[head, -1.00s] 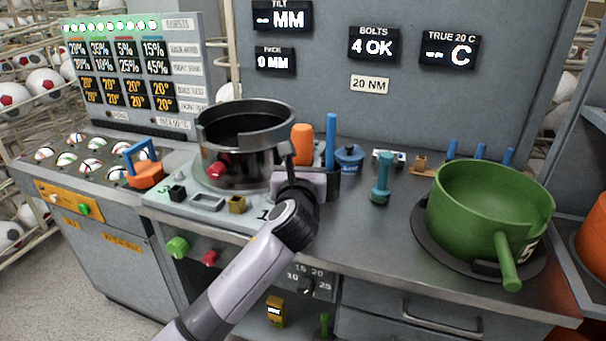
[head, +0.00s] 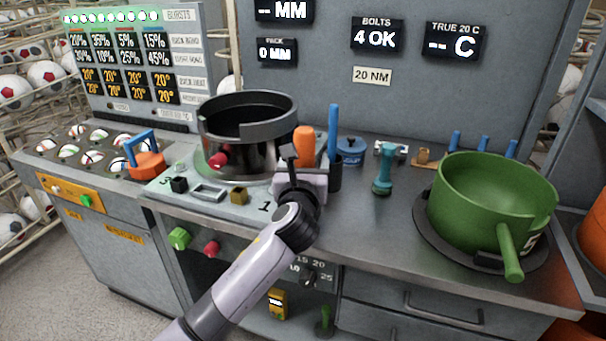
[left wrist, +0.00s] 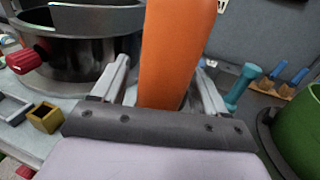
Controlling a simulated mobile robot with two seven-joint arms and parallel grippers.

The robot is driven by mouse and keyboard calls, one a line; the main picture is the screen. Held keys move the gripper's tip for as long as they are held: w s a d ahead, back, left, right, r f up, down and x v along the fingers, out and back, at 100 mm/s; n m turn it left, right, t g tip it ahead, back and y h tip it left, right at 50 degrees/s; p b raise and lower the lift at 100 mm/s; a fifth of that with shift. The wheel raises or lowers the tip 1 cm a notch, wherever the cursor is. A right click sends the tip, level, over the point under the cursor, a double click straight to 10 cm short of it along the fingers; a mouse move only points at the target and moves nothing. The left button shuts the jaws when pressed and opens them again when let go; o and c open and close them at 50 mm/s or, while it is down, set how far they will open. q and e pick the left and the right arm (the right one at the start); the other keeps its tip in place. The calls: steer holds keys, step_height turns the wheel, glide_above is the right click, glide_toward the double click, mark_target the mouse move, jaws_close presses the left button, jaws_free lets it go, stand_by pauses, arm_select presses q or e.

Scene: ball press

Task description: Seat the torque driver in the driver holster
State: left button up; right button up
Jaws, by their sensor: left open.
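An orange handle (head: 304,138), likely the torque driver, stands upright at the right of the black press ring. It fills the middle of the left wrist view (left wrist: 172,50). My left gripper (head: 302,172) is open around it, one finger on each side, and I cannot tell whether either touches. A dark upright tube (head: 335,178) with a blue rod (head: 333,130) in it stands just right of the handle. I cannot tell whether this tube is the driver holster. The lower end of the orange handle is hidden by my gripper. My right gripper is not in view.
The black ring (head: 247,112) with a red knob stands close left. A blue lidded pot (head: 350,150) and a teal tool (head: 382,175) stand right. A green pot (head: 490,195) occupies the bench's right side. The bench front between the teal tool and my arm is clear.

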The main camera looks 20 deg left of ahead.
arm_select(q)
steer(key=v, duration=1.2)
steer(key=s+f+n+g+h, duration=0.25)
steer(key=f+n, duration=0.35)
steer(key=f, duration=0.3)
steer(key=s+f+n+g+h, duration=0.2)
steer(key=s+f+n, duration=0.3)
steer(key=f, duration=0.5)
steer(key=s+a+f+n+g+h, duration=0.1)
steer(key=s+a+f+n, duration=0.1)
steer(key=s+f+n, duration=0.4)
steer(key=s+a+f+n+g, duration=0.1)
steer(key=s+f+n, duration=0.5)
steer(key=n, duration=0.8)
steer(key=s+a, duration=0.1)
steer(key=s, duration=0.1)
steer(key=shift+s+a+h, duration=0.2)
steer(key=shift+s+h, duration=0.05)
steer(key=shift+h, duration=0.1)
steer(key=shift+f+g, duration=0.1)
steer(key=shift+g, duration=0.15)
